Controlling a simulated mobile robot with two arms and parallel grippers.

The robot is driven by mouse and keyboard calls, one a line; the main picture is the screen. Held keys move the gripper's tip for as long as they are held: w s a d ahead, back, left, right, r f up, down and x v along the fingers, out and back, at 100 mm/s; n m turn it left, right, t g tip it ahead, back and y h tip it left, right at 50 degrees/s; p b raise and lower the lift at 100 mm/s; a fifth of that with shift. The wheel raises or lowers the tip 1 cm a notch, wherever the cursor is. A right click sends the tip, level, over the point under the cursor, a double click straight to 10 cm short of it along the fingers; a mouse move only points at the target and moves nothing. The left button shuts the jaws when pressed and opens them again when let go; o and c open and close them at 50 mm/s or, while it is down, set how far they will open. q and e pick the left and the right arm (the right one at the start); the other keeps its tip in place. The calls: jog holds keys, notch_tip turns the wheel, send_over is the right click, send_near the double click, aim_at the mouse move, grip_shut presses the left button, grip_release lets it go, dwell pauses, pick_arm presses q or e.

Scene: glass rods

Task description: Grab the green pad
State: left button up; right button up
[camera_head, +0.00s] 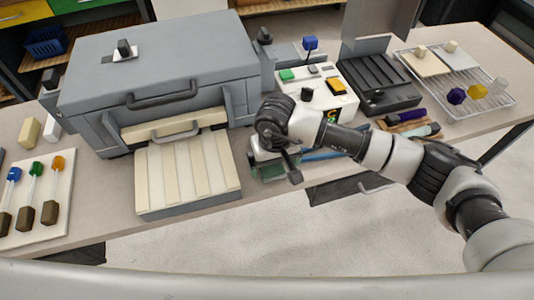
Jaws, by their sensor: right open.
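A greenish, partly see-through flat piece (268,172) lies at the table's front edge, right of the slatted tray. It is partly hidden by my right gripper, and I cannot tell for certain that it is the green pad. My left gripper is not in view.
A large grey machine (165,65) with a slatted tray (188,172) stands on the left. Rods with coloured ends lie on a white board (62,190). A dark tray (372,80) and wire rack (480,90) are at right.

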aim_at(274, 173)
jog(key=shift+s+f+p, duration=0.15)
jog(key=shift+f+p, duration=0.45)
jog(key=shift+f, duration=1.5)
jog(key=shift+c, duration=0.5)
jog(key=c, duration=0.9)
jog(key=shift+r, duration=0.1)
